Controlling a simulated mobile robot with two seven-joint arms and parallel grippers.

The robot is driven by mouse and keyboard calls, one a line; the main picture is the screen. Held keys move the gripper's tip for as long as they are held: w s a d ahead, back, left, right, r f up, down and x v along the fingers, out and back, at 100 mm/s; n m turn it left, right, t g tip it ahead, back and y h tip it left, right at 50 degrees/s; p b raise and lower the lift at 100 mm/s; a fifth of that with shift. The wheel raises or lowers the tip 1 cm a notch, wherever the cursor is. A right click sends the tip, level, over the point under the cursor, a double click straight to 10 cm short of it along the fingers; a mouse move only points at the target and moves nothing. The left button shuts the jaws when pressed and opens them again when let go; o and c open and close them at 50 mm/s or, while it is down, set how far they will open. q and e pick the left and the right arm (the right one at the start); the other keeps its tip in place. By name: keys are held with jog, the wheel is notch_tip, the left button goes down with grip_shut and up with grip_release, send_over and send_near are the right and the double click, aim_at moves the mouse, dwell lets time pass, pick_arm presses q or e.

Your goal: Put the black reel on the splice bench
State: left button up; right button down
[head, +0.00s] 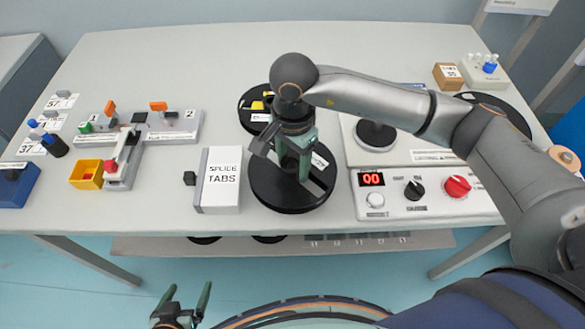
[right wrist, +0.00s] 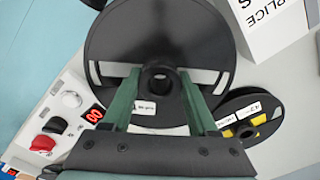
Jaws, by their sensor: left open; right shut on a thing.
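The black reel (head: 270,192), a wide disc with pale cut-outs and a small label, is at the middle of the white table. My right gripper (head: 298,165) is above it with fingers pointing down. In the right wrist view, the fingers are shut on the hub of the black reel (right wrist: 158,35). Whether the reel touches the table is hard to tell. A grey bench fixture (head: 160,138) marked 1 and 2, with orange clips, stands at the left; I cannot tell if this is the splice bench. My left gripper (head: 183,303) is open and empty, low in front of the table.
A white splice tabs box (head: 218,185) stands just left of the reel. A second dark reel with yellow (head: 248,116) lies behind it. A control panel (head: 425,193) with red display is at right, before a plate with a dark disc (head: 375,136). The table's back left is clear.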

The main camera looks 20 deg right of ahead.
aim_at(293, 172)
jog(key=shift+w+d+f, duration=0.1)
jog(key=shift+w+f, duration=0.3)
jog(key=shift+f, duration=0.05)
notch_tip(293, 172, down, 2)
jog(key=shift+f+p, duration=0.2)
jog(key=shift+p, duration=0.1)
jog(key=shift+f, duration=0.25)
jog(key=shift+f, duration=0.1)
jog(key=shift+f+b, duration=0.2)
jog(key=shift+b, duration=0.15)
jog(key=shift+c, duration=0.9)
grip_release()
jog(key=shift+r, duration=0.1)
notch_tip(293, 172, up, 12)
jog(key=shift+r, duration=0.2)
